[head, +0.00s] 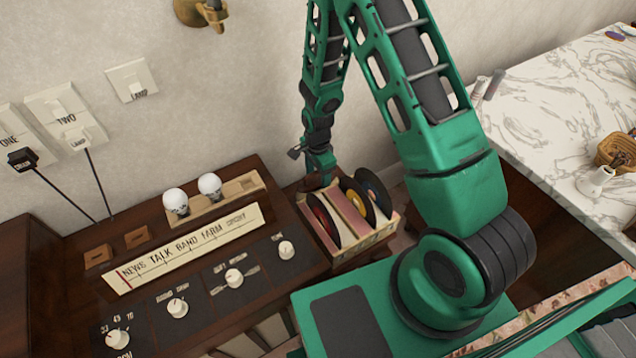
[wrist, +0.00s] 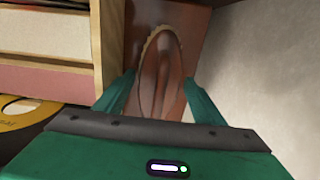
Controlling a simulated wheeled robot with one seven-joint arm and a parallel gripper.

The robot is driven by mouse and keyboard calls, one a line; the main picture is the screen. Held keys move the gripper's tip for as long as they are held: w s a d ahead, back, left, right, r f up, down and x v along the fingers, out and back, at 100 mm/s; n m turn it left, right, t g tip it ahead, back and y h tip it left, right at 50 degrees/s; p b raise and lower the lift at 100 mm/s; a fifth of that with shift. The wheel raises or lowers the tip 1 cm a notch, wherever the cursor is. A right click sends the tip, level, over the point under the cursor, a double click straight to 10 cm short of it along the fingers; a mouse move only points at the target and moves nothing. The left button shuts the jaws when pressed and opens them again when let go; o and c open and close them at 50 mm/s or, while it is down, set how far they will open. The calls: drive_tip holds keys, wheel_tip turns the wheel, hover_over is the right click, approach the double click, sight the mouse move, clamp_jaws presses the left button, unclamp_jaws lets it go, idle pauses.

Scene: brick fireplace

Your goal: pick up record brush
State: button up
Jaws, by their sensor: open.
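In the wrist view the record brush (wrist: 163,50) is a brown wooden oval with a pale bristle fringe along its far edge. It lies on the dark wooden surface between the crate and the wall. My gripper (wrist: 159,80) is open, with one green finger on each side of the brush's near part. I cannot tell whether either finger touches it. In the head view my gripper (head: 319,178) is low behind the record crate, and the brush is hidden there.
The record crate (head: 372,242) holds several records; its wooden edge (wrist: 109,45) is close on the left in the wrist view. The pale wall (wrist: 265,65) is close on the right. A radio panel (head: 200,290) and two bulbs are left; a marble counter (head: 545,110) is right.

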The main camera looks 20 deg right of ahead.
drive_tip(key=shift+f, duration=0.1)
drive_tip(key=c, duration=0.9)
drive_tip(key=shift+r, duration=5)
